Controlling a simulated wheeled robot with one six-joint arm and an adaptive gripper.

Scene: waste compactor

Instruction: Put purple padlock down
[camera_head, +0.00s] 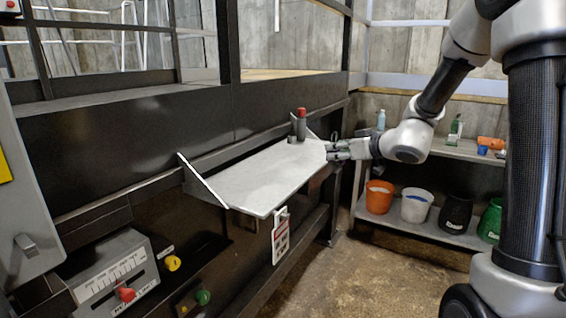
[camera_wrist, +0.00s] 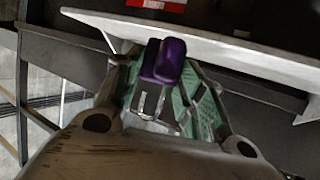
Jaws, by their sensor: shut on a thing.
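The purple padlock (camera_wrist: 168,60) shows in the wrist view between the fingertips of my gripper (camera_wrist: 165,85). My gripper is shut on it, and the metal shackle (camera_wrist: 150,103) points back toward the palm. In the head view my gripper (camera_head: 335,151) is at the right edge of the light grey shelf (camera_head: 260,175). The padlock cannot be made out there. In the wrist view the shelf (camera_wrist: 215,48) lies just beyond the padlock. I cannot tell whether the padlock touches it.
A red-topped dark object (camera_head: 301,125) stands at the shelf's far end. Most of the shelf top is clear. A tag with a sign (camera_head: 281,236) hangs at its front edge. A rack at right holds an orange bucket (camera_head: 379,197), a white bucket (camera_head: 416,206) and bottles.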

